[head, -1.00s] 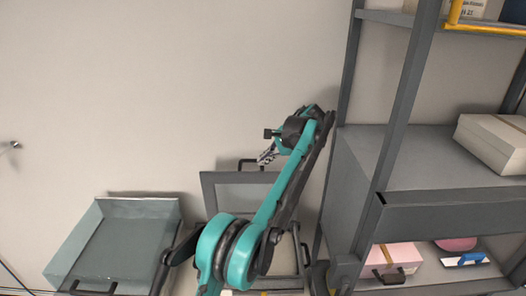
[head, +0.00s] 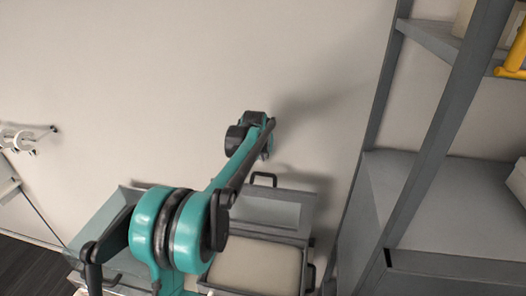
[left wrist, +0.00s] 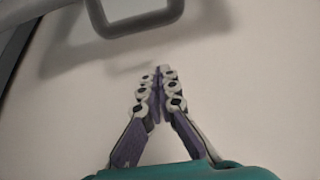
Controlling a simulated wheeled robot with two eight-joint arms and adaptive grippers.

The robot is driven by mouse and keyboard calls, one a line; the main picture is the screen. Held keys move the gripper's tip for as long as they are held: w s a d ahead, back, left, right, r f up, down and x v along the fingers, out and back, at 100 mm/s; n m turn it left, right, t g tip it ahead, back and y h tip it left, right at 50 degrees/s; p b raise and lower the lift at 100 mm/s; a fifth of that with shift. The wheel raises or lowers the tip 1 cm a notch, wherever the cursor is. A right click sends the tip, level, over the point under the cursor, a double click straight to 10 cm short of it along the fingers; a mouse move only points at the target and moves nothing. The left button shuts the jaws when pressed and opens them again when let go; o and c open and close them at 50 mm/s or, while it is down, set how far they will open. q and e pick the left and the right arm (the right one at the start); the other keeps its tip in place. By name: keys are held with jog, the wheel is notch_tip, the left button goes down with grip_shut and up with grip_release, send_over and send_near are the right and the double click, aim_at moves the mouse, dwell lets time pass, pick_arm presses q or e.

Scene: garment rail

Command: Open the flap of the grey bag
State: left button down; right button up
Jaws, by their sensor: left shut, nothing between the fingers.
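A grey case-like bag (head: 303,238) stands low against the wall. Its flap (head: 283,210) is raised, with a dark handle (head: 265,176) at the top. A beige surface shows inside the bag. My left gripper (head: 266,148) is in front of the wall just above the handle; its fingers are mostly hidden behind my wrist in the head view. In the left wrist view, my left gripper (left wrist: 159,72) has its fingertips together with nothing between them. A grey handle (left wrist: 140,22) lies beyond the fingertips, apart from them. My right gripper is not in view.
A grey metal shelf unit (head: 440,205) stands close on the right, with its upright post in front. Another open grey-blue container (head: 105,215) is at the left, partly behind my arm. The wall (head: 200,60) above is bare, with a white fixture (head: 25,137) far left.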

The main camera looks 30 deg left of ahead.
pick_arm(q)
jog(key=s+f, duration=0.1)
jog(key=s+f+p, duration=0.1)
jog(key=shift+s+d+f, duration=0.35)
jog(key=shift+s+f, duration=0.05)
jog(key=s+d+t+b, duration=0.2)
jog(key=s+t+b, duration=0.1)
jog(key=s, duration=0.6)
jog(key=shift+s+d+f+y+b, duration=0.25)
jog(key=shift+s+f+y+b, duration=0.05)
jog(key=shift+y+b, duration=0.1)
